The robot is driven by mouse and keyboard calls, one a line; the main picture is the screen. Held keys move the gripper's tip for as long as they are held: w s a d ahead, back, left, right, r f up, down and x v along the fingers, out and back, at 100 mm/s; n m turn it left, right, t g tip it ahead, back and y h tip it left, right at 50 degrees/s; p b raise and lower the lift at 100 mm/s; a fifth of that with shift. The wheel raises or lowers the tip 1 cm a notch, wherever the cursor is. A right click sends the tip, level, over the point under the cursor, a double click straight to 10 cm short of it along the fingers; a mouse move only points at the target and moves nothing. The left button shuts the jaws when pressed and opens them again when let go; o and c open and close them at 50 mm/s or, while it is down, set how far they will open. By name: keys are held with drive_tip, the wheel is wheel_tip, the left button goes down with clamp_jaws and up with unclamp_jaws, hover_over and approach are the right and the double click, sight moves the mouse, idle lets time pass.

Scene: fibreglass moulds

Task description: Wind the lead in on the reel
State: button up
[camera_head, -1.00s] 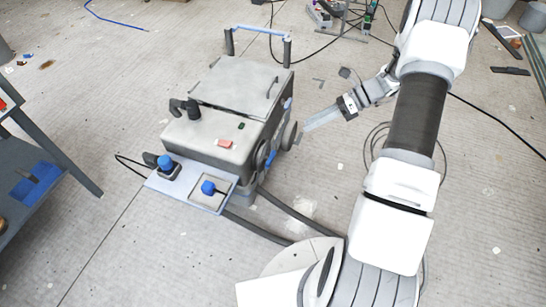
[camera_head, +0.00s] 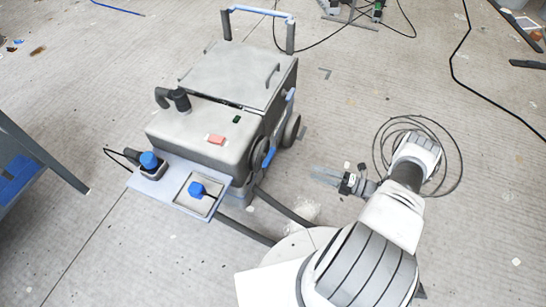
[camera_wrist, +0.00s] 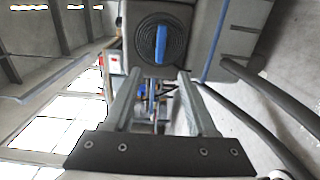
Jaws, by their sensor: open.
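The reel (camera_head: 259,154) is a dark round drum on the right side of a grey wheeled machine (camera_head: 205,135). In the wrist view the reel (camera_wrist: 161,44) faces me, with ring-like turns and a blue bar handle (camera_wrist: 161,44) across its middle; the handle also shows in the head view (camera_head: 268,157). My gripper (camera_head: 318,173) is open and empty, to the right of the reel and apart from it. In the wrist view its fingers (camera_wrist: 157,80) point towards the reel. A thin dark lead (camera_head: 455,160) lies in loose loops on the floor, partly hidden behind my arm.
Two dark hoses (camera_head: 285,208) run from the machine's base towards me. A front shelf (camera_head: 177,188) holds blue-capped fittings. A workbench (camera_head: 20,185) stands at the left. Another black cable (camera_head: 490,100) crosses the floor at the right. Floor between gripper and machine is mostly clear.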

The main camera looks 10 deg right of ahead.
drive_tip(key=b, duration=0.2)
approach(264, 156)
drive_tip(key=w+a+r, duration=0.1)
drive_tip(key=w+a, duration=0.1)
drive_tip(key=a, duration=0.3)
drive_tip(key=shift+w+a+r, duration=0.2)
drive_tip(key=shift+w+r, duration=0.15)
drive_tip(key=shift+r, duration=0.05)
clamp_jaws()
idle(1.1)
